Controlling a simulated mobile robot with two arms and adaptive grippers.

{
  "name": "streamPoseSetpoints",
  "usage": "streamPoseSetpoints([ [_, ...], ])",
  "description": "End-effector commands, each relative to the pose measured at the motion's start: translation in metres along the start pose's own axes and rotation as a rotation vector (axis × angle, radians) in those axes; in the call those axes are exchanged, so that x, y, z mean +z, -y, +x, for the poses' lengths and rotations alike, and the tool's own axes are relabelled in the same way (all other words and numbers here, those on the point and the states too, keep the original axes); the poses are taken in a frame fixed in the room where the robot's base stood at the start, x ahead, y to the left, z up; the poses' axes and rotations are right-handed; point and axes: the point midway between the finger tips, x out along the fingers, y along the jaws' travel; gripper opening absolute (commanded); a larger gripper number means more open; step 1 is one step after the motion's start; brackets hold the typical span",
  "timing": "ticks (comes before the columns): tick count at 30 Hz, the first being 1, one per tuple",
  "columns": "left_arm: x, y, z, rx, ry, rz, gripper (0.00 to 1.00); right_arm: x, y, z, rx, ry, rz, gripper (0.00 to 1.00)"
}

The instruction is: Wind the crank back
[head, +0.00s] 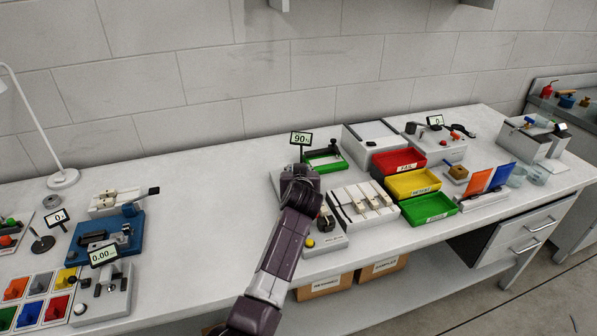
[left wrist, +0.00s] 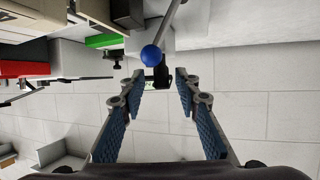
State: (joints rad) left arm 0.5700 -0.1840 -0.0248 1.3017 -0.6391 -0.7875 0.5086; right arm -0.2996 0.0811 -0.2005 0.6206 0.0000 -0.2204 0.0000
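A blue ball knob (left wrist: 151,55) on a grey rod (left wrist: 172,20), which looks like the crank's handle, shows in the left wrist view. My left gripper (left wrist: 160,74) is open, its two blue-padded fingers spread. The knob lies just past the fingertips, nearer the left finger; I see no contact. A dark bracket-like part appears between the tips. In the head view my arm reaches over the bench to the fixture under a small display (head: 301,138) reading about 90. The arm hides the crank and fingers there. My right gripper is not in view.
A green-edged frame (head: 325,160) stands right of my wrist. Red (head: 398,161), yellow (head: 412,184) and green (head: 429,208) trays stand further right. A white slotted rack (head: 343,215) and a small box with a yellow button (head: 310,243) lie close to my forearm.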

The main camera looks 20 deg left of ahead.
Motion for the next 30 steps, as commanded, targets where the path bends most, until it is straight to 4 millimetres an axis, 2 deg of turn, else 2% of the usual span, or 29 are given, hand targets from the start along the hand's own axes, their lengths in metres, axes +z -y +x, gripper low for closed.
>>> streamPoseSetpoints([
  [8,-0.003,0.000,-0.001,0.000,0.000,0.000,0.30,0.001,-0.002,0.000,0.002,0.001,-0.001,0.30],
  [11,-0.014,0.000,-0.005,-0.001,-0.003,-0.001,0.30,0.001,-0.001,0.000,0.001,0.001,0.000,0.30],
  [22,-0.076,-0.001,-0.031,0.001,-0.002,-0.001,0.30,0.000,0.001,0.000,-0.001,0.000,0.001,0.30],
  [25,-0.086,0.000,-0.035,0.000,-0.001,-0.001,0.30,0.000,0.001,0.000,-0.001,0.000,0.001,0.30],
  [30,-0.092,0.000,-0.038,0.000,0.001,0.001,0.30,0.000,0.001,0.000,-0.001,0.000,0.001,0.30],
])
